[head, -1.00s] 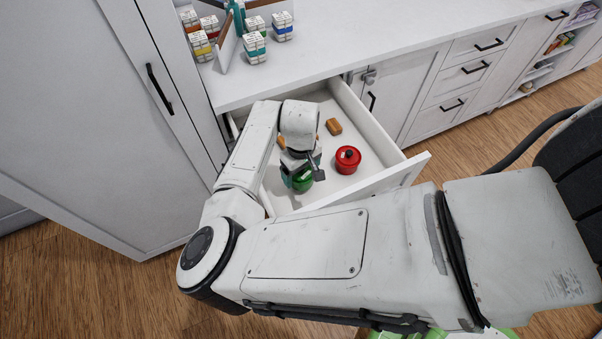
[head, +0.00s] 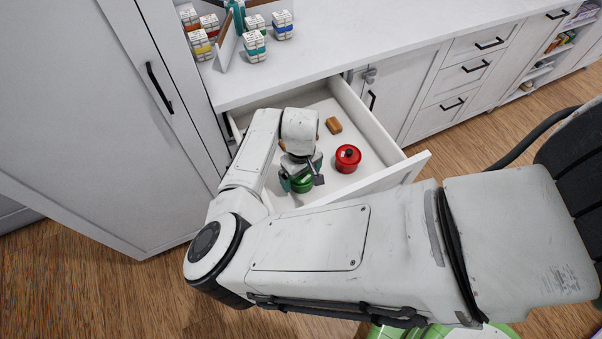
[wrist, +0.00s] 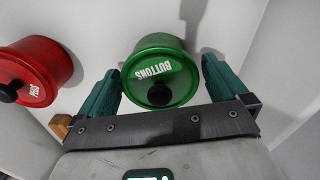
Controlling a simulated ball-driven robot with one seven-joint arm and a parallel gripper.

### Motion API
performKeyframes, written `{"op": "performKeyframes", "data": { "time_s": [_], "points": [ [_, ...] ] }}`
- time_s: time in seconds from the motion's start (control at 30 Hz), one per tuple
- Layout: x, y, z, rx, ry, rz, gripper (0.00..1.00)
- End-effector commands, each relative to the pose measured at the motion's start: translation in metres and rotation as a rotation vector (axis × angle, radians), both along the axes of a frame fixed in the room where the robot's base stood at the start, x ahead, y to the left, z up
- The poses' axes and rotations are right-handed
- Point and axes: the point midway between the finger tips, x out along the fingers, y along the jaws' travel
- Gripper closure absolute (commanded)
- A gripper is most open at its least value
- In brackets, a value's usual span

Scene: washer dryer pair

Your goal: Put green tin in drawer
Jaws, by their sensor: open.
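The green tin (wrist: 160,72), labelled "BUTTONS" and with a black knob on its lid, is inside the open drawer (head: 368,105). In the head view the green tin (head: 302,184) is partly hidden under my gripper (head: 302,181). In the wrist view my gripper (wrist: 165,85) is open, with one teal finger on each side of the tin. A gap shows between the tin and the right finger; the left finger is close to the tin, and I cannot tell if it touches.
A red tin (head: 347,158), labelled "PEGS" in the wrist view (wrist: 35,70), stands in the drawer to the right. A small brown block (head: 334,125) lies farther back. The countertop (head: 360,40) overhangs the drawer's rear.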

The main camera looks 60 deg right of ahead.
Motion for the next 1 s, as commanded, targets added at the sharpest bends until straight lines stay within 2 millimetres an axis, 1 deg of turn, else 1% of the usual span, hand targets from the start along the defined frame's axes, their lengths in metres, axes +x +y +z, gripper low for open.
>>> {"op": "performKeyframes", "data": {
  "time_s": [0.17, 0.27, 0.5, 0.63, 0.8, 1.0],
  "points": [
    [0.0, -0.001, 0.014, -0.002, 0.0, -0.001, 0.0],
    [0.001, -0.001, 0.031, -0.004, -0.001, 0.0, 0.0],
    [0.0, -0.001, 0.08, -0.003, -0.002, -0.001, 0.0],
    [0.0, -0.001, 0.102, -0.003, -0.001, -0.001, 0.0],
    [0.0, 0.0, 0.119, 0.0, -0.001, 0.0, 0.0],
    [0.0, 0.0, 0.123, 0.0, 0.0, 0.0, 0.0]
  ]
}}
